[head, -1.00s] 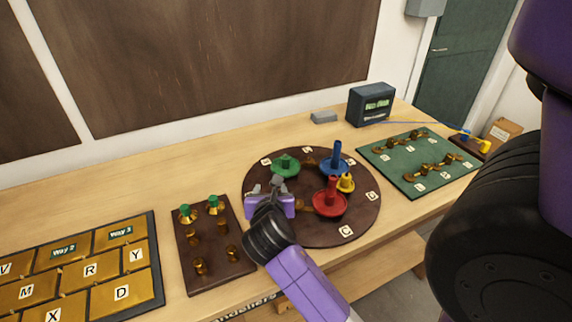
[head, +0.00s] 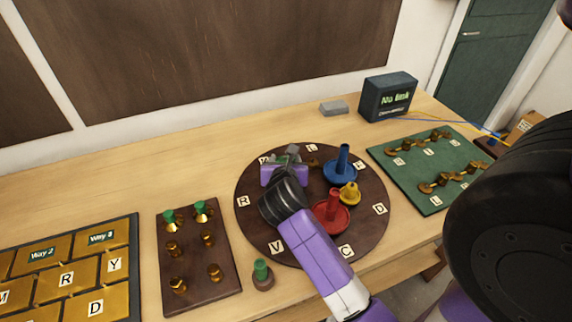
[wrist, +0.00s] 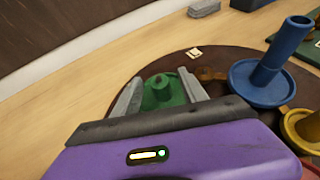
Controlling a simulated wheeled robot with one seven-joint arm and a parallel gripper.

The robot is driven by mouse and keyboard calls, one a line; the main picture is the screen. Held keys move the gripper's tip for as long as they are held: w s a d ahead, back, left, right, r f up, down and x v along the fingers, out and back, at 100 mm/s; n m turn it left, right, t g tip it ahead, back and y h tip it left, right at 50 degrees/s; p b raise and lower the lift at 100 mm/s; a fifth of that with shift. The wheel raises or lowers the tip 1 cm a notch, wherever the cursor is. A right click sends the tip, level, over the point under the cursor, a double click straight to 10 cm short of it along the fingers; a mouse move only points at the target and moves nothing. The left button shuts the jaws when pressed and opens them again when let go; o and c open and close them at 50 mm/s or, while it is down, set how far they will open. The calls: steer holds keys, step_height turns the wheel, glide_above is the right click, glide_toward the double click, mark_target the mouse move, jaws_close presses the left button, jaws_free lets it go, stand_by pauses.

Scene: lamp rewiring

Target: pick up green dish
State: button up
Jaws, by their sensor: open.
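The green dish (wrist: 163,97) has a short upright post and stands near the back left edge of the round brown board (head: 255,222). In the wrist view it shows between the two grey fingers of my gripper (wrist: 160,78), which is open. The fingers lie on either side of the dish; I cannot tell whether they touch it. In the head view my gripper (head: 287,155) covers most of the dish, leaving only a little green visible.
A blue dish (head: 341,172), a red dish (head: 331,216) and a small yellow dish (head: 349,193) stand right of my gripper. A green peg on a small base (head: 262,272) stands near a brown peg board (head: 199,260). A green board (head: 425,170) lies at right.

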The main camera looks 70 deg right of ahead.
mark_target(285, 157)
steer(key=x, duration=0.5)
steer(key=shift+w+r+p, duration=0.1)
steer(key=shift+p, duration=0.2)
steer(key=shift+c, duration=0.2)
jaws_close()
